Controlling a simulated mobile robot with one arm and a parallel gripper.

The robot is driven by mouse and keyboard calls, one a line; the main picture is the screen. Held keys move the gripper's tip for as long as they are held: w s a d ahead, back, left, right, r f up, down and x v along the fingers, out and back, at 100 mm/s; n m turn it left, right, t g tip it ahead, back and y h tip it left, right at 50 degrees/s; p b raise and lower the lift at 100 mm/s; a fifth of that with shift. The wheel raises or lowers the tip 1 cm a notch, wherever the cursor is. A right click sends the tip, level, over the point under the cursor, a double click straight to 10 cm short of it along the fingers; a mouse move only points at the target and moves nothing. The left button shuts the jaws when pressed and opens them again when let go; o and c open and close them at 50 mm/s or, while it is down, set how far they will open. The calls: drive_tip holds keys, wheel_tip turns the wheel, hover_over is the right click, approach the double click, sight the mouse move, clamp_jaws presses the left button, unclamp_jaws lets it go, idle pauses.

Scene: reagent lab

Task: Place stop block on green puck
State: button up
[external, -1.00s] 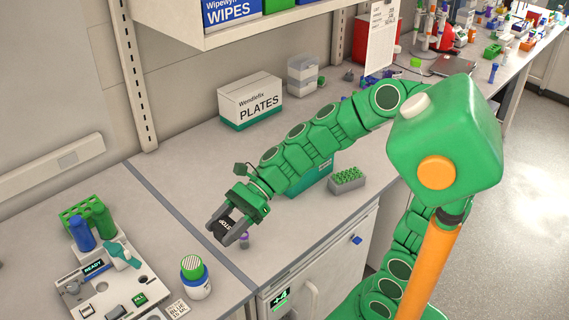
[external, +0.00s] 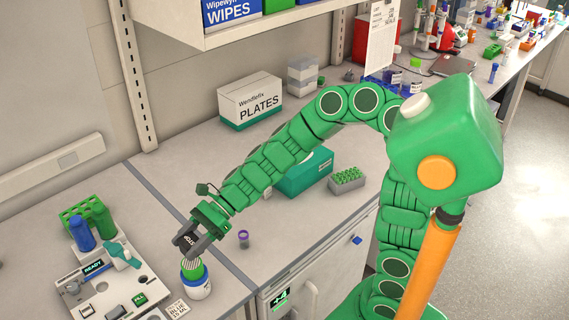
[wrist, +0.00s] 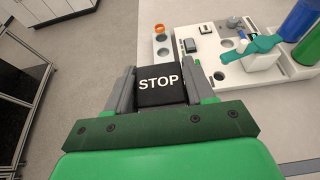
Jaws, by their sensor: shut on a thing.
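My gripper (external: 187,243) is shut on the black stop block (external: 191,239), which has white STOP lettering. In the wrist view the block (wrist: 160,85) sits between the two grey fingers of my gripper (wrist: 160,75). A green piece with a striped top (external: 191,267), apparently the green puck, sits on a white and blue jar (external: 197,287). In the external view the block is just above and slightly left of it. I cannot tell whether they touch. The puck is hidden in the wrist view.
A white board (external: 75,289) with blue and green bottles stands left of the jar; it also shows in the wrist view (wrist: 208,67). A small purple-capped vial (external: 243,239) stands to the right.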

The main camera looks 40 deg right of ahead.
sight(190, 264)
drive_tip(key=shift+w+a+f, duration=0.35)
drive_tip(key=shift+w+f, duration=0.1)
drive_tip(key=shift+f, duration=1.75)
drive_tip(key=shift+f, duration=0.15)
drive_tip(key=o, duration=1.2)
drive_tip(key=shift+o, duration=0.2)
drive_tip(key=shift+d+r, duration=0.1)
drive_tip(key=shift+r, duration=0.1)
drive_tip(key=v, duration=1.1)
drive_tip(key=shift+d+r, duration=0.2)
drive_tip(key=shift+d, duration=0.15)
